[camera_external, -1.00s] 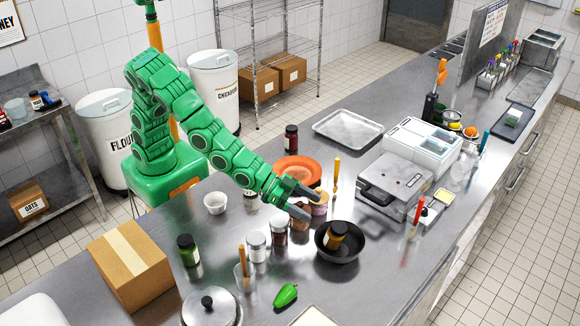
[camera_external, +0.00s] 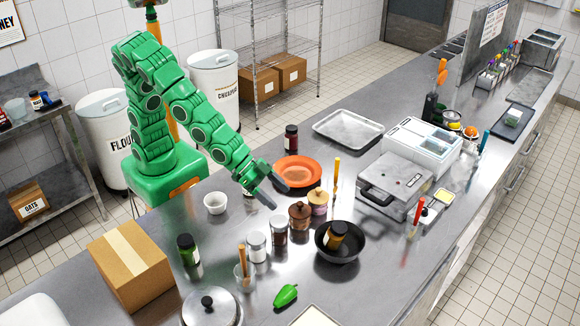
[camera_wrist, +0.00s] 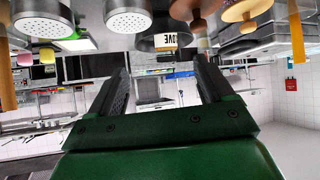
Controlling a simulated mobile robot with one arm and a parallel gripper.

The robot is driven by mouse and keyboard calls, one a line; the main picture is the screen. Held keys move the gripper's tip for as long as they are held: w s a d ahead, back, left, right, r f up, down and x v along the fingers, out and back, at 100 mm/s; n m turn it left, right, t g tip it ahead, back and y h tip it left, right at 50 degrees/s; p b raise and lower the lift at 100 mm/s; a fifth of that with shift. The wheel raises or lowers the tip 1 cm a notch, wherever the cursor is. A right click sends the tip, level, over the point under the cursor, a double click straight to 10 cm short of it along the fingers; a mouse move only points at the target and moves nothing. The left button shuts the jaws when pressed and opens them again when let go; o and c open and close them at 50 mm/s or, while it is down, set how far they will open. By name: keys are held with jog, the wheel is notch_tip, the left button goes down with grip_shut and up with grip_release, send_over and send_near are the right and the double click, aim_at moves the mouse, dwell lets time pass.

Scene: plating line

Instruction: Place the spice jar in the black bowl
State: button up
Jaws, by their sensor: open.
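An amber spice jar with a dark lid (camera_external: 336,236) leans tilted inside the black bowl (camera_external: 351,257), which stands on the steel counter. No finger touches the jar. My gripper (camera_external: 274,192) is open and empty, up and to the left of the bowl, near the orange plate. The wrist view shows both fingers (camera_wrist: 160,80) spread with nothing between them. A dark shape with a white label, partly cut off, shows at the top of that view; I cannot tell whether it is this jar.
Two lidded pots (camera_external: 300,215) stand between my gripper and the bowl. Glass shakers (camera_external: 257,247) stand to their left. An orange plate (camera_external: 296,164) lies behind, and a press grill (camera_external: 394,182) is at right. A green pepper (camera_external: 286,295) lies in front, with clear counter around it.

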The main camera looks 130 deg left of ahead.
jog(key=s+d+r+m+g+h, duration=0.1)
jog(key=s+g, duration=0.3)
jog(key=s, duration=1.1)
jog(key=s+d+r+m+g+h, duration=0.1)
jog(key=s+d+g, duration=0.2)
jog(key=s, duration=1.3)
jog(key=s+d+r+m+g+h, duration=0.1)
jog(key=s+g, duration=0.3)
jog(key=s, duration=1.1)
jog(key=shift+s+d+m+g, duration=0.2)
jog(key=shift+d+m+g, duration=0.25)
jog(key=shift+d, duration=0.4)
